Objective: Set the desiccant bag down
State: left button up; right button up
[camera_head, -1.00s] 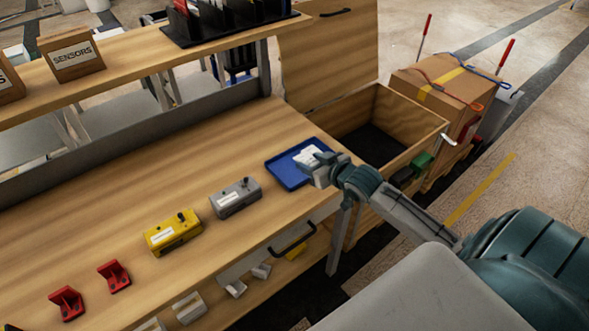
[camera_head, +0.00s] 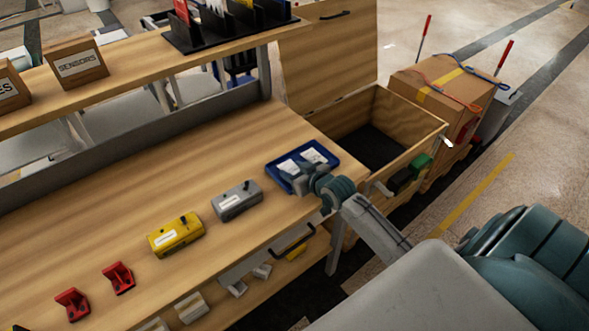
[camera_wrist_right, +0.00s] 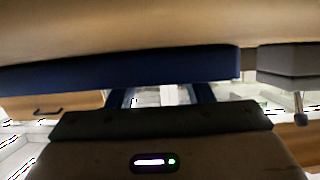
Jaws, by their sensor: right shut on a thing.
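The blue tray (camera_head: 329,152) lies on the bench near its right end. Two small white bags with printed labels show at the tray, a left one (camera_head: 288,168) and a right one (camera_head: 313,155). I take the left one as the desiccant bag in my right gripper (camera_head: 295,177), which is shut at the tray's near side. In the right wrist view the tray's blue edge (camera_wrist_right: 140,70) is close, and a pale thing (camera_wrist_right: 150,96) shows between the fingers. Whether the held bag touches the tray floor is unclear. My left gripper is out of view.
A grey box (camera_head: 237,201) and a yellow box (camera_head: 175,236) stand left of the tray, with red brackets (camera_head: 119,278) farther left. An open wooden chest (camera_head: 410,155) stands beyond the bench's right end. The bench behind the boxes is clear.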

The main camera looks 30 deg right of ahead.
jog(key=shift+f, duration=0.25)
jog(key=o, duration=1)
jog(key=shift+r, duration=0.1)
